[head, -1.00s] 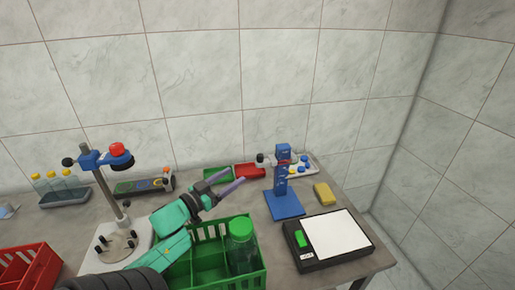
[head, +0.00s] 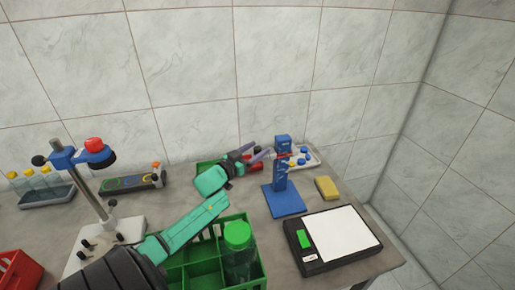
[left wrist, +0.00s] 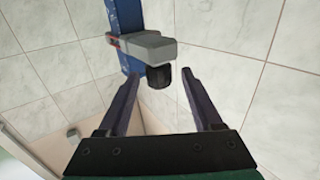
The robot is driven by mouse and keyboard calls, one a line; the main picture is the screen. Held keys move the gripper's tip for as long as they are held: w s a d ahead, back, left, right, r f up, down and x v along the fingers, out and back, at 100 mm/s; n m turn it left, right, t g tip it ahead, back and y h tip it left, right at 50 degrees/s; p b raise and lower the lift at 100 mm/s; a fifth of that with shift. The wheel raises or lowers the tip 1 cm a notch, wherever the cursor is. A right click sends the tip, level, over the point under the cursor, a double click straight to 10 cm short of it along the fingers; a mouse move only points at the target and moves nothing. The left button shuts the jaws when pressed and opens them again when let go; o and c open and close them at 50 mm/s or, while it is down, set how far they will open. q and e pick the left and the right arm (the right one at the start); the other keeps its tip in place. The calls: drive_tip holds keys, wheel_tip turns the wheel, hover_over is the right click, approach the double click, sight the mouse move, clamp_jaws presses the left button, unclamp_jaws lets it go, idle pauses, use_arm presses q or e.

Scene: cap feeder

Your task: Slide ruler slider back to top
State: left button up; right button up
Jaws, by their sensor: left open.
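The blue ruler stand (head: 282,173) stands upright on its flat blue base toward the right of the table in the head view. Its slider (left wrist: 148,48) is a grey block with a black knob (left wrist: 160,76), set on the blue column in the left wrist view. In the head view my gripper partly hides the slider. My left gripper (head: 262,149) is open and empty, just left of the column. In the wrist view its two fingers lie on either side of the knob, with visible gaps. My right gripper is not in view.
A green crate (head: 190,275) with a green-capped bottle (head: 239,250) stands in front. A black scale with a white plate (head: 342,233) and a yellow sponge (head: 327,188) lie right of the stand. A clamp stand (head: 95,195) is at left.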

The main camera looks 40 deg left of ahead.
use_arm(q)
drive_tip(key=shift+w+r, duration=0.15)
drive_tip(key=shift+w, duration=0.25)
clamp_jaws()
idle(1.1)
